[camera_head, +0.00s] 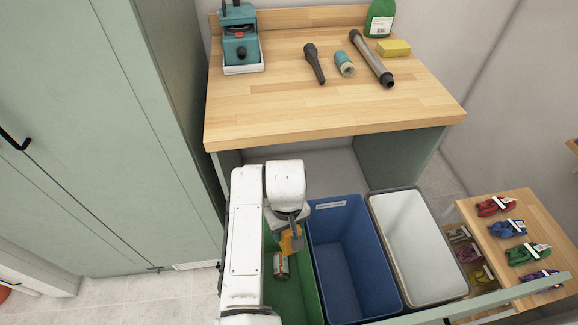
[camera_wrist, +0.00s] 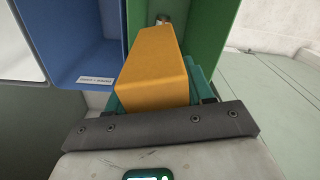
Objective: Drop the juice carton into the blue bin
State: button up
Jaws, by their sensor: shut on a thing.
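The juice carton is a plain orange block (camera_wrist: 153,62) filling the middle of the wrist view; part of it also shows in the head view (camera_head: 288,242). My gripper (camera_wrist: 160,92) is shut on it, with its teal jaws on either side. The blue bin (camera_head: 350,262) is open at the top, stands under the table's front and looks empty. In the head view my gripper and the carton appear over the green bin, just left of the blue bin. In the wrist view the blue bin (camera_wrist: 82,42) is left of the carton.
The green bin (camera_head: 308,292) holds a can-like item (camera_head: 281,267). A white-lidded or white-lined bin (camera_head: 412,250) stands right of the blue bin. The wooden table (camera_head: 300,100) behind carries tools, a bottle and a sponge.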

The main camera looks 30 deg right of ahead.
aim_at(335, 283)
jog(key=j+z, duration=0.1)
jog(key=z, duration=0.25)
jog(key=j+z, duration=0.1)
jog(key=z, duration=0.3)
jog(key=j+z, duration=0.1)
jog(key=z, duration=0.25)
jog(key=j+z, duration=0.3)
jog(key=j, duration=0.35)
jog(key=j+z, duration=0.25)
jog(key=j, duration=0.35)
jog(key=k+j+z, duration=0.3)
jog(key=j, duration=0.7)
